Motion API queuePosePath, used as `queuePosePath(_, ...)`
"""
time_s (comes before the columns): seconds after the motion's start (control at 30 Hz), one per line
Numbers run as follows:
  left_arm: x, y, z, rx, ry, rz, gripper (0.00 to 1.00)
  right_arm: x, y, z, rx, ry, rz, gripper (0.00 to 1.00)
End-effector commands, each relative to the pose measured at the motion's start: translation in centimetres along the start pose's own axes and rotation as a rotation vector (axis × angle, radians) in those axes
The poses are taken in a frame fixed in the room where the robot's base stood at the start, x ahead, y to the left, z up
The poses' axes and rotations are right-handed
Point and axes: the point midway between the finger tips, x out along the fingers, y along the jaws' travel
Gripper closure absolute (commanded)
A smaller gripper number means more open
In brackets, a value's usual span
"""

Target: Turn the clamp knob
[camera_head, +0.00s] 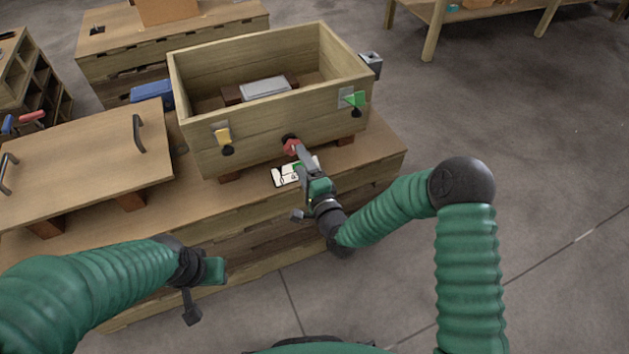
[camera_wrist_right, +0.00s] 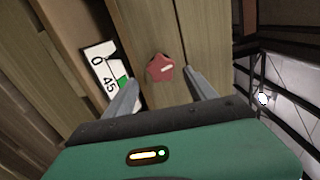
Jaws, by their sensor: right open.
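The red star-shaped clamp knob (camera_wrist_right: 160,67) sits on the front wall of the wooden box (camera_head: 270,128). It also shows in the head view (camera_head: 291,146), partly covered by my right gripper (camera_head: 299,157). In the right wrist view, my right gripper (camera_wrist_right: 160,76) is open, with one finger on each side of the knob and a gap on both sides. The knob lies just ahead of the fingertips. A white dial label (camera_wrist_right: 103,72) with 0, 45 and a green mark lies beside it. My left gripper (camera_head: 201,283) is low at the left; its jaws are unclear.
A wooden lid with dark handles (camera_head: 80,150) lies left of the box on the workbench (camera_head: 385,150). The box holds a grey block (camera_head: 265,88) and carries a yellow latch (camera_head: 223,137) and a green latch (camera_head: 354,99). Open floor lies to the right.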

Motion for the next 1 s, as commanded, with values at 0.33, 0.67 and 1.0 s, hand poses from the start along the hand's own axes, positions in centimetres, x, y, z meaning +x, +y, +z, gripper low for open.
queuePosePath(0.33,-2.3,0.0,-0.6,0.0,0.0,0.0,0.64,-9.1,0.1,-0.1,0.001,0.002,0.006,0.35)
queuePosePath(0.67,-2.4,0.0,-0.6,0.0,0.0,0.0,0.64,-10.5,0.2,-0.1,0.0,0.002,0.002,0.35)
queuePosePath(1.0,-2.4,0.0,-0.6,0.0,0.0,0.0,0.64,-10.5,0.2,-0.1,0.0,0.001,0.002,0.35)
